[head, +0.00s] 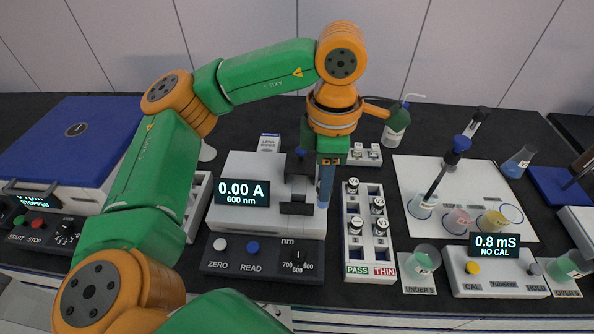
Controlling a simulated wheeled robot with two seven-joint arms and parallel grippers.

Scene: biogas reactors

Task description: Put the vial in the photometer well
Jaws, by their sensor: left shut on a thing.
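The photometer (265,165) is a white box whose display (242,192) reads 0.00 A, 600 nm. Its black well block (299,185) stands on its right side. My left gripper (325,204) points down just right of that block, over the photometer's right edge. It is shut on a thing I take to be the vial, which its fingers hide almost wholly. I cannot tell how far the held thing is from the well opening. Several capped vials (378,206) stand in a white rack marked PASS and THIN (368,271), right of the gripper. My right gripper is not in view.
A control panel (262,260) with ZERO, READ and a dial lies before the photometer. Beakers (459,219) stand on a white board (420,170) at right, behind a meter (495,284). A blue-lidded machine (75,140) fills the left. A wash bottle (396,125) stands behind the rack.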

